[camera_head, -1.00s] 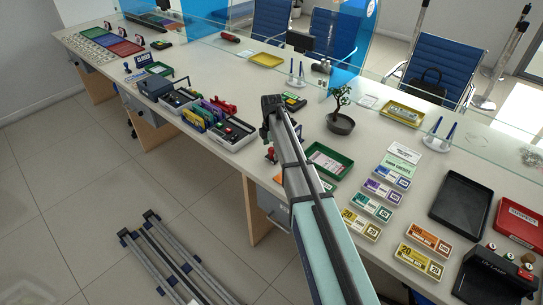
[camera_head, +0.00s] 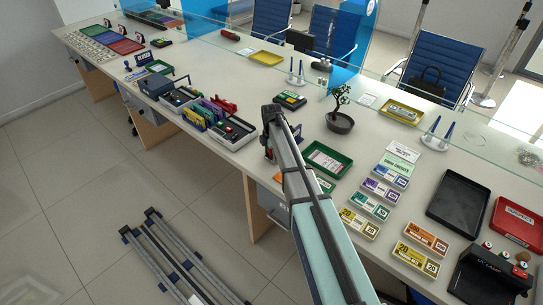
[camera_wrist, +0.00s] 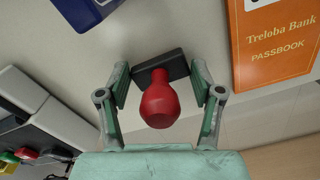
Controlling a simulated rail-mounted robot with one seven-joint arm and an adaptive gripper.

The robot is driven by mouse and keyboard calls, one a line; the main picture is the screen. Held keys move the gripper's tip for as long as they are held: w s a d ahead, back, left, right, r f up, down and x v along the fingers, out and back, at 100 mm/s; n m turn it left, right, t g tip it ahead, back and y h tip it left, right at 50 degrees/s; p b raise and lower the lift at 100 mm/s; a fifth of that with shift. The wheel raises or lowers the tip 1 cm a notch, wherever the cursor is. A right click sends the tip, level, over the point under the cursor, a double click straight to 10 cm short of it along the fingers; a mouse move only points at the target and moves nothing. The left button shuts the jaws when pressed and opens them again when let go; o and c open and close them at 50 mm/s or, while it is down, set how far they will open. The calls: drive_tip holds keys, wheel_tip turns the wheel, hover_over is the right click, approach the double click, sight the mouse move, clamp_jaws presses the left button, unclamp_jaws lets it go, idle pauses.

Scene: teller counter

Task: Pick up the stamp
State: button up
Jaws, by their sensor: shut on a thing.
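The stamp (camera_wrist: 160,100) has a red bulb-shaped handle and a dark rectangular base. In the wrist view it is between the two fingers of my gripper (camera_wrist: 161,92), which is shut on it. The base shows beyond the handle, over the pale counter; I cannot tell whether it touches the counter. In the head view my arm hides most of the gripper, and only a little red of the stamp (camera_head: 269,154) shows at the counter's front edge.
An orange passbook (camera_wrist: 275,42) lies at right in the wrist view, with a dark blue object (camera_wrist: 85,12) at upper left. In the head view, a green tray (camera_head: 345,172) is right of my arm and a grey organizer (camera_head: 236,145) is left. A potted bonsai (camera_head: 340,122) stands behind.

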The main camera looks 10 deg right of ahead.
drive_tip(key=shift+r, duration=0.1)
wheel_tip(320, 180, up, 20)
drive_tip(key=b, duration=0.5)
